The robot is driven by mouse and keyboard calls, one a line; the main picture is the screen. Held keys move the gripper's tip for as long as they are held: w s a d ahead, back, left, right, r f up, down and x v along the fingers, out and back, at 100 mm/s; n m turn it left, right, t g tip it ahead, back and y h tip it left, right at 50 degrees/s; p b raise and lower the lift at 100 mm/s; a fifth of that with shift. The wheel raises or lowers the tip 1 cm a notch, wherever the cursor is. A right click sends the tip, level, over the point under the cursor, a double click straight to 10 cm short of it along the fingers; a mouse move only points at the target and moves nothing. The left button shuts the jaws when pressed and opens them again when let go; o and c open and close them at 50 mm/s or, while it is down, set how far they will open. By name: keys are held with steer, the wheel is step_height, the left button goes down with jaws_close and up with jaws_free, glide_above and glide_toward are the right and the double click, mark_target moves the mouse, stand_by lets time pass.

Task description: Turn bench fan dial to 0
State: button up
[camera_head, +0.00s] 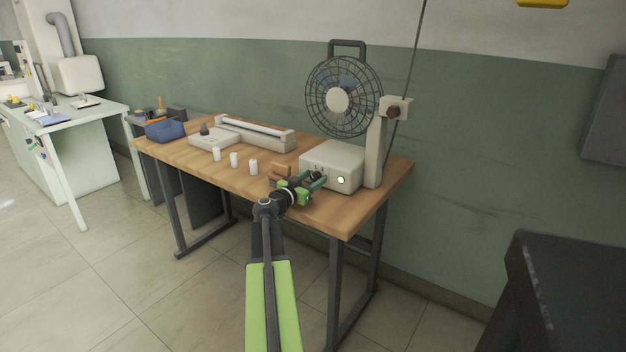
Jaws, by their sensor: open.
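The bench fan (343,97) stands at the right end of the wooden bench, with a round dark wire cage and a pale box base (337,161). A green light glows on the front of the base. The dial cannot be told clearly; small dark parts show at the front of the base, close to my gripper. My gripper (318,181) is open and reaches over the bench's front edge, right in front of the base. Whether its fingers touch anything is too small to tell.
The wooden bench (381,190) also carries small white cylinders (234,159), a brown block (281,169), a long pale device (254,134) and a blue bin (165,131). A dark cabinet (565,295) stands at the lower right. The floor at the front left is clear.

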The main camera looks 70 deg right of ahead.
jaws_close()
steer(key=shift+s, duration=0.1)
steer(key=shift+n, duration=2.8)
jaws_free()
